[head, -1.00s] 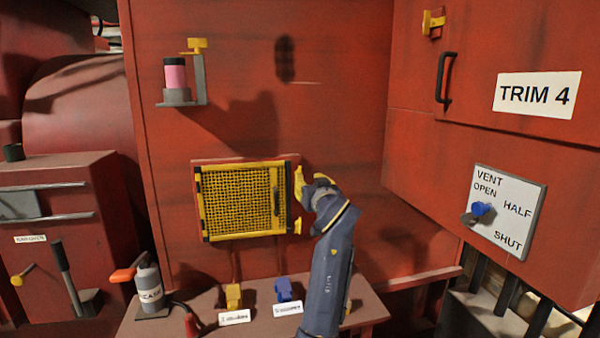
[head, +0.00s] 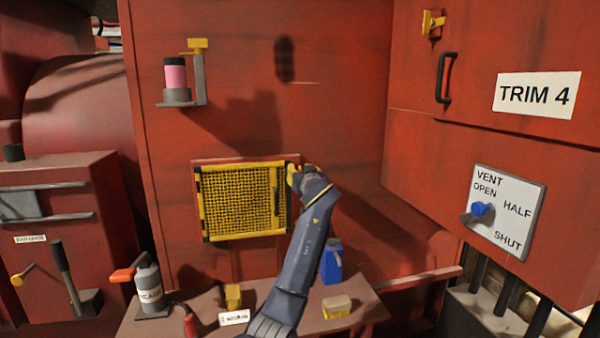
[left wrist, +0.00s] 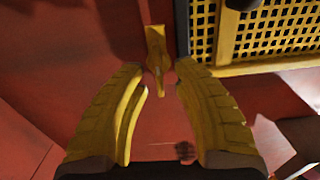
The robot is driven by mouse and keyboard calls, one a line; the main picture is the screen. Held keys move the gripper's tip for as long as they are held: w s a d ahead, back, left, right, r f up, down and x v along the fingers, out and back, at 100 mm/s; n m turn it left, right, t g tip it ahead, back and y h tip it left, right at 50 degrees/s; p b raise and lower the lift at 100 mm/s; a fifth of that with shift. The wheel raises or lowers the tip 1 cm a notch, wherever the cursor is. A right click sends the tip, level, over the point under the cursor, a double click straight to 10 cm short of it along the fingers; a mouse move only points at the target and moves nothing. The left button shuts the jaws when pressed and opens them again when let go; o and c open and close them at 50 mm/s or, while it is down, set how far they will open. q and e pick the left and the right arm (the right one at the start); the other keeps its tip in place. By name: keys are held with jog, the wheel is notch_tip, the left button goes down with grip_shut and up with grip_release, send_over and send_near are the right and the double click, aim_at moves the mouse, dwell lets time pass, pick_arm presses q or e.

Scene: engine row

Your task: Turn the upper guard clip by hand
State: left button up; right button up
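The yellow mesh guard (head: 243,236) sits on the red panel, framed in yellow and black; its corner also shows at upper right in the left wrist view (left wrist: 270,68). My left gripper (head: 296,176) is at the guard's upper right edge. In the left wrist view its two yellow fingers (left wrist: 162,90) are spread apart. A yellow clip (left wrist: 155,45) beside the guard's corner lies ahead of the fingertips, its narrow end near the gap between them. In the head view the gripper covers this clip, and my forearm hides the lower clip. My right gripper is out of view.
A grey bottle (head: 149,288) stands at left. A pink cylinder (head: 175,76) sits on a bracket above. The red panel right of the guard is clear.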

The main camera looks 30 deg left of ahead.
pick_arm(q)
grip_shut()
jog(key=shift+m, duration=0.3)
dwell(0.3)
jog(key=shift+w+d+f+m, duration=0.2)
jog(key=shift+f+m, duration=0.1)
jog(key=shift+m, duration=2.5)
jog(key=shift+w+d+f+m, duration=0.15)
jog(key=shift+f+m, duration=0.1)
jog(key=shift+m, duration=2.55)
jog(key=shift+w+d+f+m, duration=0.2)
jog(key=shift+f+m, duration=0.1)
jog(key=shift+m, duration=2.5)
